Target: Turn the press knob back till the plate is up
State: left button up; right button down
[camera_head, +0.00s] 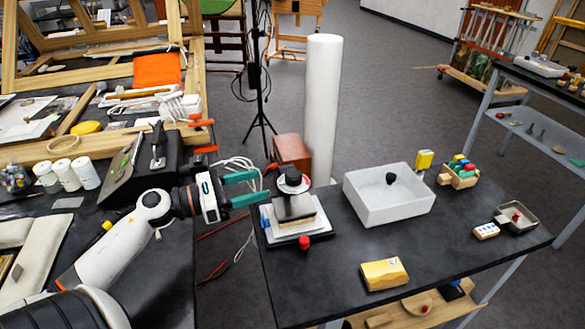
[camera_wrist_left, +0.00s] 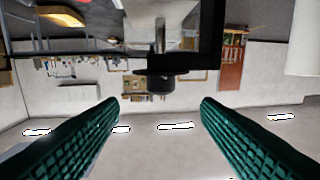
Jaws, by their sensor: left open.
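The press stands at the left end of the dark table: a white base (camera_head: 318,230), a pale block, a dark plate (camera_head: 294,207) over it and a black round knob (camera_head: 293,177) on top with a white disc under it. Whether the plate touches the block is hard to tell. My left gripper (camera_head: 264,185) comes in from the left with its teal fingers spread, pointing at the knob. In the left wrist view the dark knob (camera_wrist_left: 160,83) appears between and just beyond the open fingertips (camera_wrist_left: 160,104); nothing is held. My right gripper is out of view.
A red-brown box (camera_head: 291,150) and a tall white cylinder (camera_head: 323,110) stand behind the press. A red button (camera_head: 304,242) is at its front. A white bin (camera_head: 402,207) and a yellow box (camera_head: 384,274) lie to the right. The table's front middle is mostly clear.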

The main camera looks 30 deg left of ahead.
aim_at(294, 173)
pick_arm(q)
jog(key=p+x, duration=0.2)
jog(key=x, duration=0.5)
jog(key=shift+w+r, duration=0.1)
jog(key=shift+r, duration=0.05)
jog(key=shift+p+x, duration=0.45)
jog(key=shift+x, duration=0.65)
jog(key=shift+w+d, duration=0.15)
jog(key=shift+d, duration=0.05)
jog(key=shift+w+d+f, duration=0.1)
jog(key=shift+w+f, duration=0.05)
jog(key=shift+f, duration=0.05)
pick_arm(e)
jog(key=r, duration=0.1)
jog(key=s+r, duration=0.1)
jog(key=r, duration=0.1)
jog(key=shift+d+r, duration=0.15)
